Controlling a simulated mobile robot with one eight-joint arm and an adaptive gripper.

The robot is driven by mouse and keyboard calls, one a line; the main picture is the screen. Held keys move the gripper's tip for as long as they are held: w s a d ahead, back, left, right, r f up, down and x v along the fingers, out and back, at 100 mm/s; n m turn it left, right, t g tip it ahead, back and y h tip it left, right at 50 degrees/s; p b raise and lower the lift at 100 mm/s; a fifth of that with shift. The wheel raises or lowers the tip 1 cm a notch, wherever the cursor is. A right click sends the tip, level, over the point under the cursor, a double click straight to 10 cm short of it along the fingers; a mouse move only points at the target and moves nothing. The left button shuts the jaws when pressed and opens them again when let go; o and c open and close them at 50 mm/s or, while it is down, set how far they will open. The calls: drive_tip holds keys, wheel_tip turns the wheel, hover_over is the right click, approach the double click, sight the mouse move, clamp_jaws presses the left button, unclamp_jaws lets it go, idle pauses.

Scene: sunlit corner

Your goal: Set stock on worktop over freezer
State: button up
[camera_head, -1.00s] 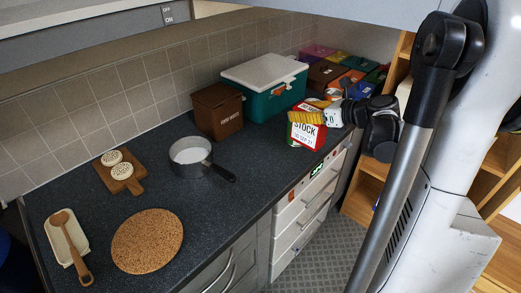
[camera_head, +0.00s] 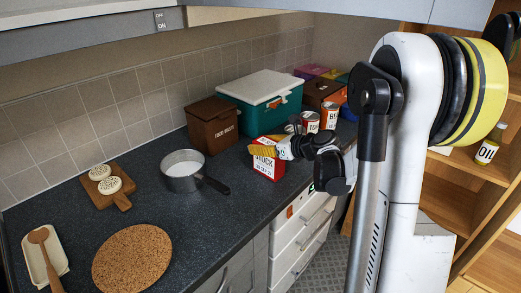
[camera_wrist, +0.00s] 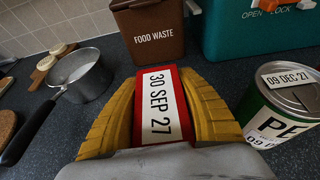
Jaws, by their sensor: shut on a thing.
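The stock (camera_head: 267,164) is a red box with a white label in the head view. My gripper (camera_head: 262,149) has yellow fingers shut on the box's two sides. In the wrist view the gripper (camera_wrist: 158,85) has the box between its curved fingers. The box is over the dark worktop (camera_head: 225,215), near its front edge; I cannot tell whether its base touches. The freezer appears to be the white-drawer unit (camera_head: 303,232) under the worktop's right part.
A brown food waste bin (camera_head: 212,124) and a teal cooler (camera_head: 262,100) stand behind. A saucepan (camera_head: 184,171) is to the left, its handle pointing toward the box. A can (camera_wrist: 285,105) stands right of my gripper. A cork mat (camera_head: 132,258) lies at front left.

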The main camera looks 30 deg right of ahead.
drive_tip(key=o, duration=1.3)
drive_tip(key=shift+f, duration=0.1)
drive_tip(key=shift+o, duration=0.2)
